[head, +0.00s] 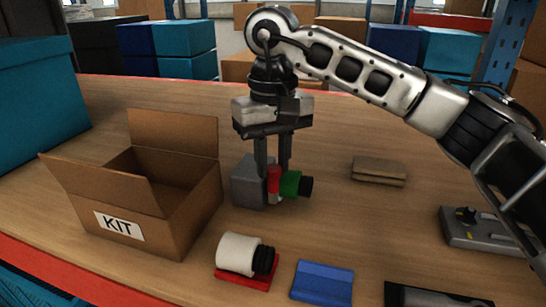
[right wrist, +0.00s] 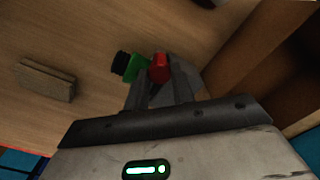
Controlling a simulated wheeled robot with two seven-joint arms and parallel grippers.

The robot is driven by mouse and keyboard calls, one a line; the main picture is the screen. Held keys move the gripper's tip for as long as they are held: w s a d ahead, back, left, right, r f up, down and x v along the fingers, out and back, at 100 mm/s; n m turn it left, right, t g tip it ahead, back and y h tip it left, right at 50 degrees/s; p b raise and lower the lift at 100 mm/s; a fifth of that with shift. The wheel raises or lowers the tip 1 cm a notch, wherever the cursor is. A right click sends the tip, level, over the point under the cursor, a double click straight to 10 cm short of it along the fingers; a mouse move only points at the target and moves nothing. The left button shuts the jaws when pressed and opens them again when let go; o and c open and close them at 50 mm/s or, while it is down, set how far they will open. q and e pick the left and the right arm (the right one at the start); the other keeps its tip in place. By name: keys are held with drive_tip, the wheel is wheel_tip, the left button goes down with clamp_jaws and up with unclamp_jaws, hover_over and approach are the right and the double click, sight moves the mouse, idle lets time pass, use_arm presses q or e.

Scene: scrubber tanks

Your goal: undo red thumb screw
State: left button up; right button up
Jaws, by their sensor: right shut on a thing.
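The red thumb screw (head: 274,180) sits at the front of a grey block (head: 246,183) on the table. A green part with a black end (head: 293,185) is right beside it, to the right. My right gripper (head: 273,172) reaches down from above, with its fingers shut on the red thumb screw. The right wrist view also shows the red thumb screw (right wrist: 160,68) between the fingertips, with the green part (right wrist: 132,67) beside it. The fingers hide part of the screw and block. My left gripper is not in view.
An open cardboard box marked KIT (head: 150,225) stands to the left. In front are a white roll with a black end (head: 240,254) on a red base and a blue block (head: 322,282). A brown block (head: 379,171) and a grey device (head: 480,232) lie to the right.

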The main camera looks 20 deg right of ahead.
sight(273, 167)
drive_tip(key=shift+r+n, duration=0.2)
drive_tip(key=shift+n, duration=0.2)
drive_tip(key=o, duration=1)
drive_tip(key=shift+f, duration=0.1)
use_arm(q)
drive_tip(key=p, duration=0.2)
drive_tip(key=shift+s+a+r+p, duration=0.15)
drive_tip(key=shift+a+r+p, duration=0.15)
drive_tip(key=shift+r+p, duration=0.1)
use_arm(e)
wheel_tip(273, 167, up, 16)
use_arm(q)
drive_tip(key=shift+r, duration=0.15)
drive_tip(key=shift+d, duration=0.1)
